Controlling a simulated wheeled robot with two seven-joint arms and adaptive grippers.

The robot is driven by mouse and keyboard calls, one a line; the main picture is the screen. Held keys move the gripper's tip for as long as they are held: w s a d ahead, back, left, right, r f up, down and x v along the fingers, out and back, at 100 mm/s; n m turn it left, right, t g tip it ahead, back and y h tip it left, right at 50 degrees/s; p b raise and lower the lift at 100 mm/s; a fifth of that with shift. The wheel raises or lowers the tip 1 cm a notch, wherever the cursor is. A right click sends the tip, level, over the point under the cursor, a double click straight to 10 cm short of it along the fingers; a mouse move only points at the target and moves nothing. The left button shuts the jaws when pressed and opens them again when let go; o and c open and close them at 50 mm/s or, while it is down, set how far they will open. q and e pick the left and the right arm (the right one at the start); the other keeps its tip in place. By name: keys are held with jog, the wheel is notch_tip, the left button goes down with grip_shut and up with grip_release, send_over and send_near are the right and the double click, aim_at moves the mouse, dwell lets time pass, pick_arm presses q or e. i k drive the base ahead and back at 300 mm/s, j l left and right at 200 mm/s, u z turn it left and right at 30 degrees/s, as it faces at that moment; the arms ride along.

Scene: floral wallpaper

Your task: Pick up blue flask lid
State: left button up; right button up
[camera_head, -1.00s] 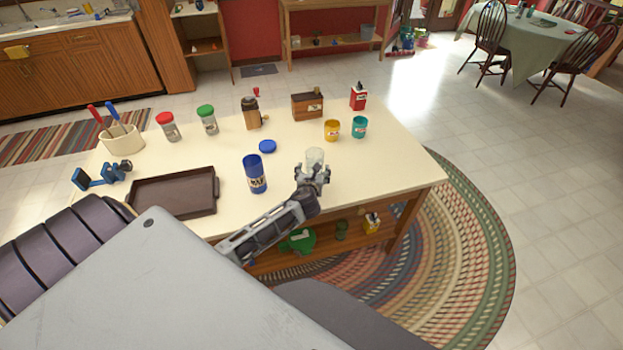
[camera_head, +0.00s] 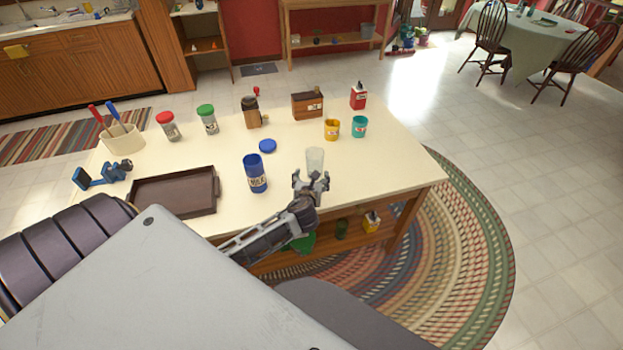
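The blue flask lid (camera_head: 267,145) lies flat on the cream table top, behind and a little right of the blue flask (camera_head: 256,174). The flask stands upright with its top open and a label on its side. My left gripper (camera_head: 311,178) is at the table's front edge, right of the flask and lid and apart from both. Its fingers are spread with nothing between them. A clear glass (camera_head: 315,159) stands just beyond the fingertips. My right gripper is not in view.
A brown tray (camera_head: 174,210) lies left of the flask. Yellow (camera_head: 332,130) and teal (camera_head: 359,127) cups stand right of the lid. Red-lidded (camera_head: 169,127) and green-lidded (camera_head: 208,120) jars stand at the back left. The table around the lid is clear.

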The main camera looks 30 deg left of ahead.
aim_at(267, 145)
jog(key=u, duration=1.6)
